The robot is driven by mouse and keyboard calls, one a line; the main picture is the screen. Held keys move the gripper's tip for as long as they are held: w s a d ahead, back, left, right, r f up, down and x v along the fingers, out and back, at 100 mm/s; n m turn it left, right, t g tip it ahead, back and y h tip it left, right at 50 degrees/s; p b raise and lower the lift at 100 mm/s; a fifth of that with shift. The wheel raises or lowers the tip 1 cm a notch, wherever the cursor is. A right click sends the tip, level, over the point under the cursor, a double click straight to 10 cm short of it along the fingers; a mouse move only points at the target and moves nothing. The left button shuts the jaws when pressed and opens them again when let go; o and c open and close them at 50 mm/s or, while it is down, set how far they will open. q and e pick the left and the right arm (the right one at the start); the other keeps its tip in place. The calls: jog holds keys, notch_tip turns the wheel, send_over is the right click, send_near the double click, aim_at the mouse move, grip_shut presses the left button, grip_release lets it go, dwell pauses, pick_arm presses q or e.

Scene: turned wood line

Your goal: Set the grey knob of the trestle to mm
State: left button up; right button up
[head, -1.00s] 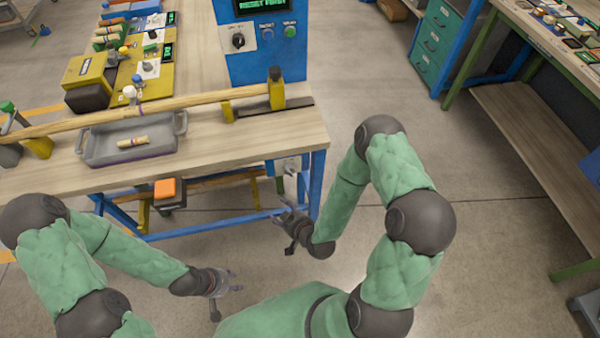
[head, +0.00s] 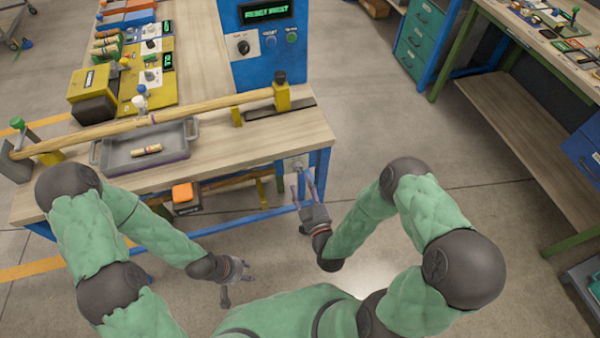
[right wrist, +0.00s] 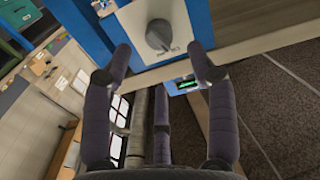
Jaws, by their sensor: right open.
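The grey knob (right wrist: 159,36) sits on a white plate on a blue part of the bench, at the top of the right wrist view. Its marks are too small to read. My right gripper (right wrist: 161,58) is open and empty, its two fingertips on either side below the knob in that view, seemingly apart from it. In the head view my right gripper (head: 308,188) points at the bench's front right corner, where the plate (head: 298,162) is partly hidden. My left gripper (head: 246,272) looks open and empty, low in front of the bench.
The wooden bench (head: 250,143) carries a grey tray (head: 112,152) with a small turned piece, a long wooden bar (head: 205,104) and a blue console (head: 262,70) with another knob. Floor is free to the right.

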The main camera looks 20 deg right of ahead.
aim_at(299, 172)
jog(key=shift+w+a+b, duration=0.1)
jog(key=shift+w+b, duration=0.35)
jog(key=shift+w, duration=2.65)
